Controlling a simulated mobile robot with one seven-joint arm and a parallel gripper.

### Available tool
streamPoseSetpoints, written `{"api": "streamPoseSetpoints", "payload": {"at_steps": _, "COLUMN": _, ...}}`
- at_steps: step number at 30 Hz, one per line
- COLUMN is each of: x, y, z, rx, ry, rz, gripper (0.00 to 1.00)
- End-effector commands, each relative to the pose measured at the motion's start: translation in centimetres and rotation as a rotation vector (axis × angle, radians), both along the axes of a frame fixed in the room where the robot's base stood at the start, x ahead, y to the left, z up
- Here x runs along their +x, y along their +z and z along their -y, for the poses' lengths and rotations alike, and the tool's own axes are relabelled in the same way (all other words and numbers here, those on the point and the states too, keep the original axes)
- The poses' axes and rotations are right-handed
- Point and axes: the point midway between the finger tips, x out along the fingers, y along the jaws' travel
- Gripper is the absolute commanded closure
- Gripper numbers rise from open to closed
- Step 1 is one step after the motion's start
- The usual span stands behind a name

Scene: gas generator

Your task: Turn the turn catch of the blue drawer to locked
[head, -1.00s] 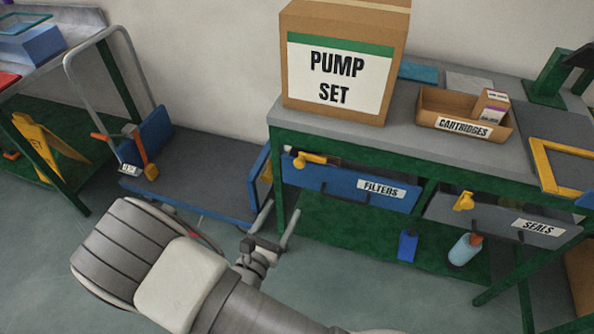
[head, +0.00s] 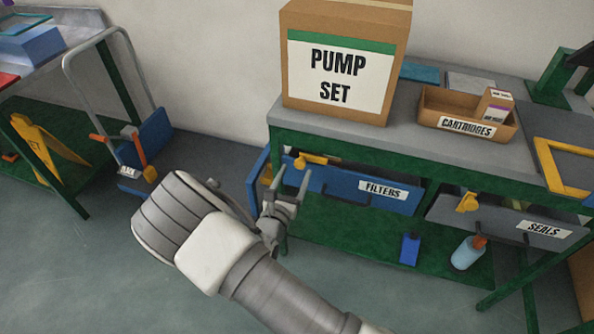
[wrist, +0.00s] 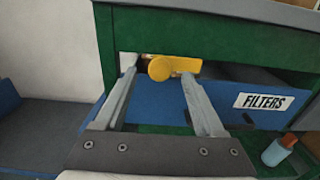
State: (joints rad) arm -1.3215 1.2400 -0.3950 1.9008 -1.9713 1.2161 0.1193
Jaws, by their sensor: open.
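The blue drawer (head: 340,184) with a FILTERS label is under the bench at its left end. It also shows in the wrist view (wrist: 160,103). Its yellow turn catch (head: 318,160) sits at the drawer's upper left, its handle lying roughly sideways. In the wrist view, the catch (wrist: 178,67) appears between and just beyond my fingertips, its rounded end to the left. My gripper (head: 290,176) is open and empty in front of the drawer's left part. The fingers (wrist: 158,74) point toward the catch; I cannot tell whether they touch it.
A grey drawer (head: 480,216) labelled SEALS, with its own yellow catch (head: 467,202), is to the right. The green bench frame (head: 277,200) stands close left of the blue drawer. A bottle (head: 467,254) and a blue container (head: 410,249) stand on the lower shelf.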

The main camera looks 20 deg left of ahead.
Motion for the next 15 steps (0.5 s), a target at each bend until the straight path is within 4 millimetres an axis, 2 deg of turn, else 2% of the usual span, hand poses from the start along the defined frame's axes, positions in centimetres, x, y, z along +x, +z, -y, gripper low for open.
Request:
{"api": "streamPoseSetpoints", "payload": {"at_steps": 1, "x": 0.8, "y": -0.1, "z": 0.0, "rx": 0.001, "ry": -0.001, "rz": 0.002, "gripper": 0.29}}
{"api": "streamPoseSetpoints", "payload": {"at_steps": 6, "x": 2.2, "y": -0.1, "z": 0.0, "rx": 0.001, "ry": 0.000, "rz": 0.000, "gripper": 0.29}}
{"api": "streamPoseSetpoints", "payload": {"at_steps": 15, "x": 2.5, "y": 0.0, "z": 0.0, "rx": 0.000, "ry": 0.000, "rz": 0.000, "gripper": 0.29}}
